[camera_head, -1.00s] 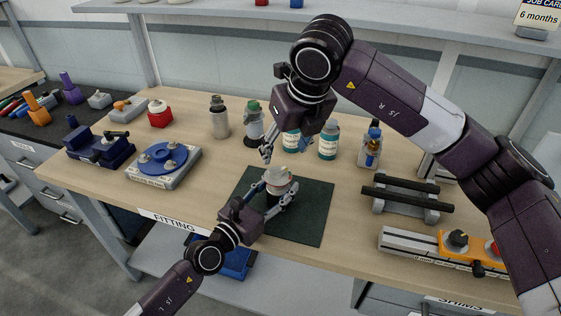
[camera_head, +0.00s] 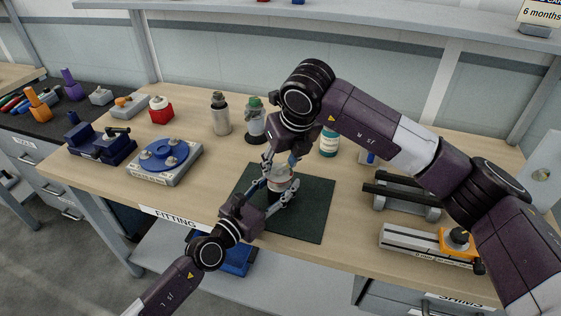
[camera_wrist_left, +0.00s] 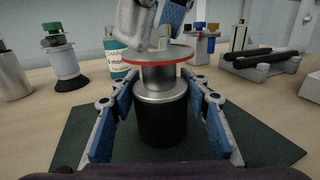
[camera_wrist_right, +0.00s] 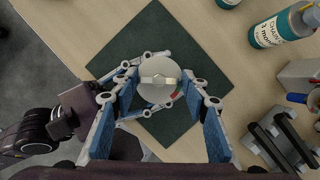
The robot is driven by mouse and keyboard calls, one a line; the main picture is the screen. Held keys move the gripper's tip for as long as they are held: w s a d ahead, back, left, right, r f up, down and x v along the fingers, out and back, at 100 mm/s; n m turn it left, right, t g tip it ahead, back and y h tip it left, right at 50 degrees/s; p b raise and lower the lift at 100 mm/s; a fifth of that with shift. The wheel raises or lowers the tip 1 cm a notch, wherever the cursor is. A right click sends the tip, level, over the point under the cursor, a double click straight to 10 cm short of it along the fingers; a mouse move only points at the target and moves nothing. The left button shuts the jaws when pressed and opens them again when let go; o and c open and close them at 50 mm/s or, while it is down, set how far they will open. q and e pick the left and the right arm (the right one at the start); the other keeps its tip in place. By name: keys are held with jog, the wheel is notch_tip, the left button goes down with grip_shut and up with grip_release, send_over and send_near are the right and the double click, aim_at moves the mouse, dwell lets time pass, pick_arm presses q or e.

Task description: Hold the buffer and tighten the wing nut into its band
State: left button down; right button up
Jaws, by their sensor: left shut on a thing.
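The buffer (camera_head: 279,178) stands upright on a dark green mat (camera_head: 314,214). In the left wrist view it has a black lower body (camera_wrist_left: 162,122), a silver collar and a wide disc with a red rim (camera_wrist_left: 152,54). My left gripper (camera_wrist_left: 160,98) is shut around its silver part from the front left. The pale wing nut (camera_wrist_right: 159,80) is on top, seen from above in the right wrist view, with a short red mark on the disc beside it. My right gripper (camera_wrist_right: 162,88) points down over the buffer, its fingers apart on both sides of the nut; contact is unclear.
A blue round fixture (camera_head: 165,156) is to the left. A black-barred rack (camera_head: 408,191) and an orange-ended rail (camera_head: 425,243) are to the right.

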pick_arm(q)
jog(key=shift+f, duration=0.1)
pick_arm(e)
jog(key=c, duration=0.7)
jog(key=shift+o, duration=0.2)
jog(key=shift+m+h, duration=0.4)
jog(key=shift+m, duration=0.8)
jog(key=o, duration=1.2)
jog(key=shift+c, duration=0.2)
jog(key=v, duration=1.2)
jog(key=shift+s, duration=0.15)
pick_arm(q)
jog(key=c, duration=1)
grip_release()
pick_arm(e)
jog(key=shift+a, duration=0.1)
